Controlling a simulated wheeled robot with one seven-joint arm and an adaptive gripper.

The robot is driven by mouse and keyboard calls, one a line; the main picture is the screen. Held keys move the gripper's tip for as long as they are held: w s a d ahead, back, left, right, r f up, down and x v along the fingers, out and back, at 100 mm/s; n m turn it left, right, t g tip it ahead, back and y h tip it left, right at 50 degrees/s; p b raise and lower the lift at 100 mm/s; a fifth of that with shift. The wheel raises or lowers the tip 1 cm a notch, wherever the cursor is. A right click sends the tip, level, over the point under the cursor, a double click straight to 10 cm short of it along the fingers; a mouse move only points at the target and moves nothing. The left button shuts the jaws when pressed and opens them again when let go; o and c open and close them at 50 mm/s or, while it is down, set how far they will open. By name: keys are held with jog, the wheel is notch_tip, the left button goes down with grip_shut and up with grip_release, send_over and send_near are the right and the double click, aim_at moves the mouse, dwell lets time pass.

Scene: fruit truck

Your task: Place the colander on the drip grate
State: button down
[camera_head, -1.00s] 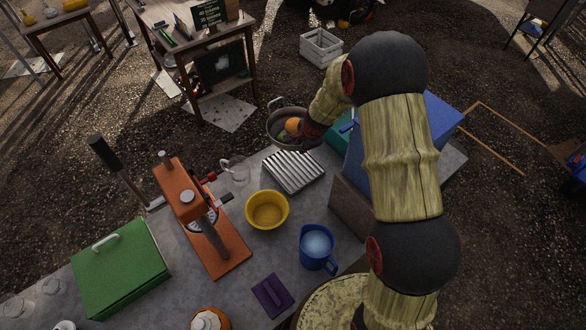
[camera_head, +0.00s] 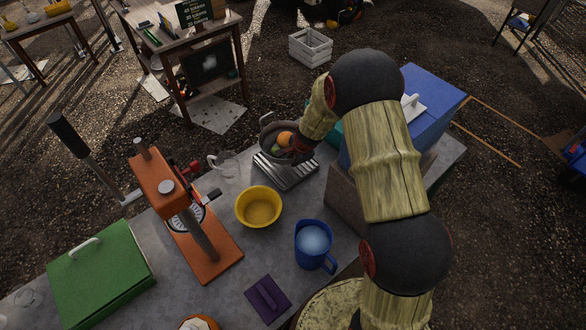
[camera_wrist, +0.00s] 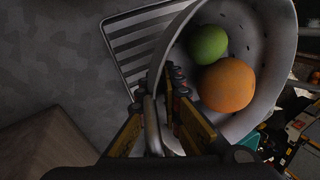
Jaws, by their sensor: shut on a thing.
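The grey metal colander (camera_head: 268,138) holds an orange (camera_head: 285,138) and a green fruit. The wrist view shows the colander (camera_wrist: 270,60) with the orange (camera_wrist: 228,85) and the green fruit (camera_wrist: 208,45) inside. My gripper (camera_wrist: 165,110) is shut on the colander's handle; in the head view my gripper (camera_head: 300,150) is at its right side. The ridged metal drip grate (camera_head: 288,173) lies on the counter, with its far part hidden by the colander. In the wrist view the grate (camera_wrist: 125,42) shows beside and behind the colander. I cannot tell whether they touch.
On the grey counter (camera_head: 215,285), a yellow bowl (camera_head: 259,207) and a blue jug (camera_head: 313,245) stand in front of the grate. A blue cooler (camera_head: 440,105) stands to the right.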

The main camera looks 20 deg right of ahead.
jog(key=shift+w+f+b, duration=0.1)
jog(key=shift+f+b, duration=0.7)
jog(key=shift+f, duration=1.1)
jog(key=shift+f, duration=0.15)
jog(key=c, duration=2)
grip_release()
